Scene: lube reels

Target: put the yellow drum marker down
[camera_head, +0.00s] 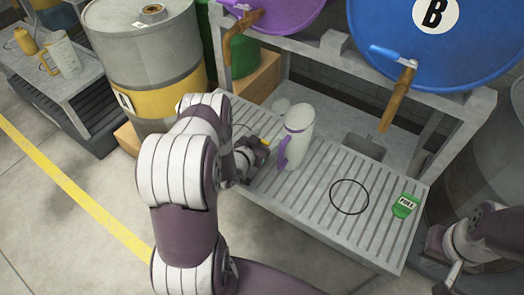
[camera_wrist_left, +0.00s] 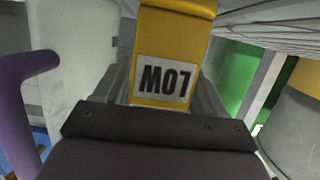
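The yellow drum marker (camera_wrist_left: 176,30) fills the top middle of the left wrist view, its white label reading LOW upside down. My left gripper (camera_wrist_left: 160,100) is shut on it, with a grey finger on each side. In the head view only a small bit of the yellow marker (camera_head: 265,142) shows at the tip of my left gripper (camera_head: 258,150), over the left part of the slatted bench (camera_head: 310,195). Whether the marker touches the bench is unclear. My right gripper (camera_head: 452,276) is at the lower right corner, partly cut off, its fingers unclear.
A white jug with a purple handle (camera_head: 298,130) stands just right of my left gripper. A green marker (camera_head: 405,205) sits at the bench's right end, beside a black ring (camera_head: 349,196). A grey drum with a yellow band (camera_head: 150,60) stands left. Blue drum B (camera_head: 440,50) lies above.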

